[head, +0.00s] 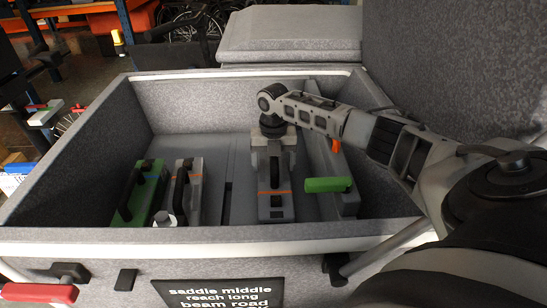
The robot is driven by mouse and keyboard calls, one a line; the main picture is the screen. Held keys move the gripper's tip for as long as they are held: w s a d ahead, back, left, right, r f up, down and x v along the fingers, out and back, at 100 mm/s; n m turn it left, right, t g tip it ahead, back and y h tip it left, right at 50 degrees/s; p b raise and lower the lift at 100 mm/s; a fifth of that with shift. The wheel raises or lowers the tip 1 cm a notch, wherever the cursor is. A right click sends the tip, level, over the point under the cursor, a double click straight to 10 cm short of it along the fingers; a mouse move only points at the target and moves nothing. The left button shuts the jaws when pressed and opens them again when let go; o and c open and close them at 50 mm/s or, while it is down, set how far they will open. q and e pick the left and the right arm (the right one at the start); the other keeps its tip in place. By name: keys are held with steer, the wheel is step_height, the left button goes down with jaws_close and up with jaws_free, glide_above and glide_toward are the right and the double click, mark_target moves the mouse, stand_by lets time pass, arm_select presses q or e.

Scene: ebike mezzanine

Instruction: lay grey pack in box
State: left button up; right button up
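The large grey felt-lined box (98,158) stands open in front of me. A grey pack (276,208) with an orange stripe and a black handle is inside its walls, right of the middle. My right gripper (274,162) points down over this pack, at its handle. The gripper's own body hides the fingertips, so I cannot tell whether they are closed on the handle or whether the pack touches the floor. Another grey pack (194,202) with a black handle and a green pack (131,197) stand side by side at the left. My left gripper is not in view.
A green handle (328,185) sticks out on a grey piece at the box's right side. A red handle (38,292) and a black lettered sign (222,293) are on the front. A grey lid-like block (290,32) lies behind. Floor between the grey packs is clear.

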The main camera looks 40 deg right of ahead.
steer(key=o, duration=1.9)
steer(key=shift+c, duration=0.2)
steer(key=shift+o, duration=0.7)
steer(key=shift+r, duration=0.15)
step_height(320, 180, up, 13)
step_height(320, 180, down, 13)
steer(key=shift+f, duration=0.1)
steer(key=shift+r, duration=0.2)
